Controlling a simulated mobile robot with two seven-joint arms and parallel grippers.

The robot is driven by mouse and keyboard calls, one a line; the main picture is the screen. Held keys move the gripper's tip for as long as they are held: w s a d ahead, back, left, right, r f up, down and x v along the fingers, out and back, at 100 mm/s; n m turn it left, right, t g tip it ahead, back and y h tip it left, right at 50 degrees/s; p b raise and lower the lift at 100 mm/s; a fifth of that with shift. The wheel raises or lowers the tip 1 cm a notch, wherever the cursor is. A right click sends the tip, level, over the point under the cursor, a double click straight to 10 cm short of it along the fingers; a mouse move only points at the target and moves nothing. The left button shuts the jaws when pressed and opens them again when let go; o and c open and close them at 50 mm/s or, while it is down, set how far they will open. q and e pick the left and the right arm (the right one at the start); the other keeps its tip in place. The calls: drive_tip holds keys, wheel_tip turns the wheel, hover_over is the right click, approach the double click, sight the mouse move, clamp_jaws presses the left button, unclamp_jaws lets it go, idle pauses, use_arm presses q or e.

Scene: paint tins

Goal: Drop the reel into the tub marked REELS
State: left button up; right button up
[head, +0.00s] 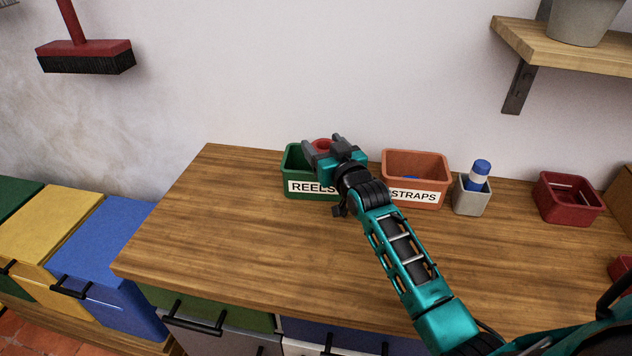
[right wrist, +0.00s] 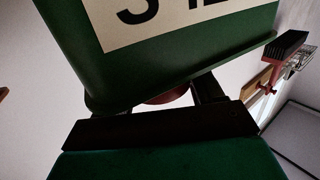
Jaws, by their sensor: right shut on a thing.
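The green tub marked REELS (head: 305,187) stands near the back of the wooden counter. My right gripper (head: 325,148) is over the tub's right part, shut on a red reel (head: 322,144). The reel is at about the height of the tub's rim; whether it touches the tub cannot be told. In the right wrist view the green tub (right wrist: 180,50) with part of its label fills the top, and a bit of the reel (right wrist: 168,97) shows between the fingers. The gripper hides part of the tub's opening. My left gripper is not in view.
An orange tub marked STRAPS (head: 415,167) stands just right of the green tub. Further right are a grey holder (head: 471,200) with a blue-capped item and a dark red basket (head: 568,198). The counter's left and front (head: 230,235) are clear.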

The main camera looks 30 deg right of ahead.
drive_tip(key=shift+f, duration=0.4)
